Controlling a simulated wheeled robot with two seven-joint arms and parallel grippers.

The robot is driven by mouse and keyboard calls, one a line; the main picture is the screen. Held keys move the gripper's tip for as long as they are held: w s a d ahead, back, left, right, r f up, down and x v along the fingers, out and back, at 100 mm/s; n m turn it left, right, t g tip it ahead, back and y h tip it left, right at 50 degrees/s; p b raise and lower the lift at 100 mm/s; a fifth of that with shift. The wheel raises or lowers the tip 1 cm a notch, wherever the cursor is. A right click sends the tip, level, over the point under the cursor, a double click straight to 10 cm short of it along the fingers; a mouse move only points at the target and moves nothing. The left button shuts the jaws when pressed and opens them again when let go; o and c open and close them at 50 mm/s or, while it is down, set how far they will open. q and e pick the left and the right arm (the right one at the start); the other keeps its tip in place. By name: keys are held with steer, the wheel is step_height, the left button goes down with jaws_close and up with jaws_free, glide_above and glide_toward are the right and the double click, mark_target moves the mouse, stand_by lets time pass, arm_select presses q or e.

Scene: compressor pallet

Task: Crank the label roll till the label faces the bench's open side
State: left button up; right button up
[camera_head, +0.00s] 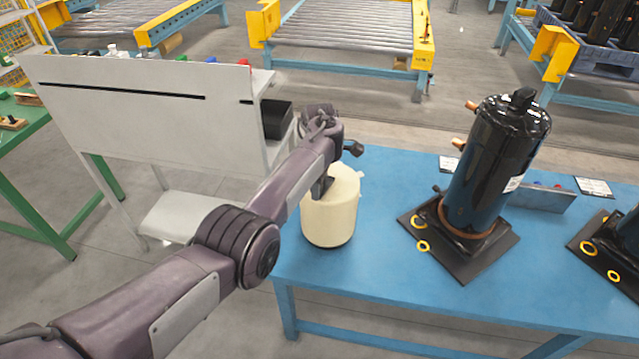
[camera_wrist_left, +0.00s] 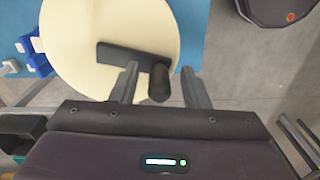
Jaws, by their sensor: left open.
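The label roll (camera_head: 330,218) is a cream cylinder standing upright at the left end of the blue bench (camera_head: 385,270). A small pale tab (camera_head: 361,174) sticks out at its upper right; I cannot tell whether it is the label. In the left wrist view the roll's round top (camera_wrist_left: 85,30) carries a black crank arm (camera_wrist_left: 125,55) ending in an upright knob (camera_wrist_left: 158,84). My left gripper (camera_head: 322,187) points down over the roll. Its open fingers (camera_wrist_left: 160,70) stand on both sides of the knob, with gaps. My right gripper is out of view.
A black compressor (camera_head: 495,155) stands on a dark base plate (camera_head: 460,255) right of the roll; another is partly visible at the right edge. A white panelled rack (camera_head: 140,95) stands left of the bench. The bench's front strip is clear.

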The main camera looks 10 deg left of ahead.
arm_select(q)
steer(key=shift+r+b, duration=0.4)
steer(key=shift+r, duration=3.45)
